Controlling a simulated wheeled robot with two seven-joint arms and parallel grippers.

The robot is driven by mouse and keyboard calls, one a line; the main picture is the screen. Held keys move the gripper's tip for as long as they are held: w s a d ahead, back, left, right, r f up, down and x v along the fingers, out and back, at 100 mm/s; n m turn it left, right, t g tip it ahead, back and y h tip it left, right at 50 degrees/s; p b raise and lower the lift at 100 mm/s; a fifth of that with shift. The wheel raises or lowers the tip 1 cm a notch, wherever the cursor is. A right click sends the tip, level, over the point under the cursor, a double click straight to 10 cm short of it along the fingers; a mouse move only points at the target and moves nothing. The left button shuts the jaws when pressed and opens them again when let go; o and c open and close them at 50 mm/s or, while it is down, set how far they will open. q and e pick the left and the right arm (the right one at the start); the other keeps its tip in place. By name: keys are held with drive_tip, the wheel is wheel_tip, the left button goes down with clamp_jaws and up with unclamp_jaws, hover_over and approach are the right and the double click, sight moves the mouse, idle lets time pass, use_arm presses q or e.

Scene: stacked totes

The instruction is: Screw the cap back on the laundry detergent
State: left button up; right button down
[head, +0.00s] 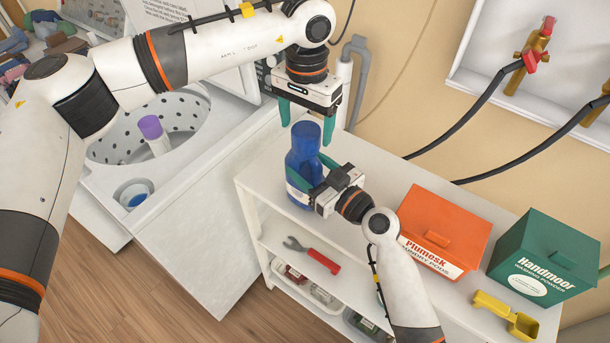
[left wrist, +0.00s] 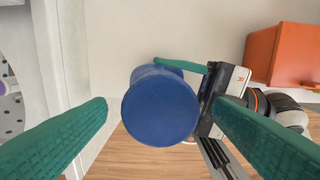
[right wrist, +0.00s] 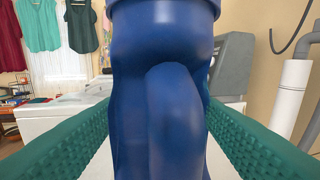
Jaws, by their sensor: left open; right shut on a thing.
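The blue laundry detergent bottle (head: 301,163) stands upright near the left end of the white shelf unit. A blue cap (head: 306,134) sits on top of it; how tightly it is seated I cannot tell. The cap's round top (left wrist: 160,106) shows between my left fingers in the left wrist view. My left gripper (head: 306,121) points down over the cap, open, one finger on each side and apart from it. My right gripper (head: 313,173) is shut around the bottle's body from the right. The bottle's handle side (right wrist: 165,110) fills the right wrist view.
An orange box (head: 440,228), a green box (head: 545,255) and a yellow scoop (head: 508,316) occupy the shelf top to the right. A red-handled wrench (head: 322,261) lies on the lower shelf. A washer (head: 200,105) with an open drum stands left.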

drive_tip(key=shift+f, duration=0.1)
use_arm(q)
wheel_tip(320, 180, up, 9)
drive_tip(key=shift+r, duration=0.2)
use_arm(e)
drive_tip(key=shift+c, duration=1.6)
unclamp_jaws()
drive_tip(key=shift+d, duration=0.1)
use_arm(q)
wheel_tip(320, 180, down, 4)
drive_tip(key=b, duration=0.3)
drive_tip(key=shift+r, duration=0.2)
drive_tip(key=shift+b, duration=0.3)
use_arm(e)
drive_tip(key=v, duration=1.2)
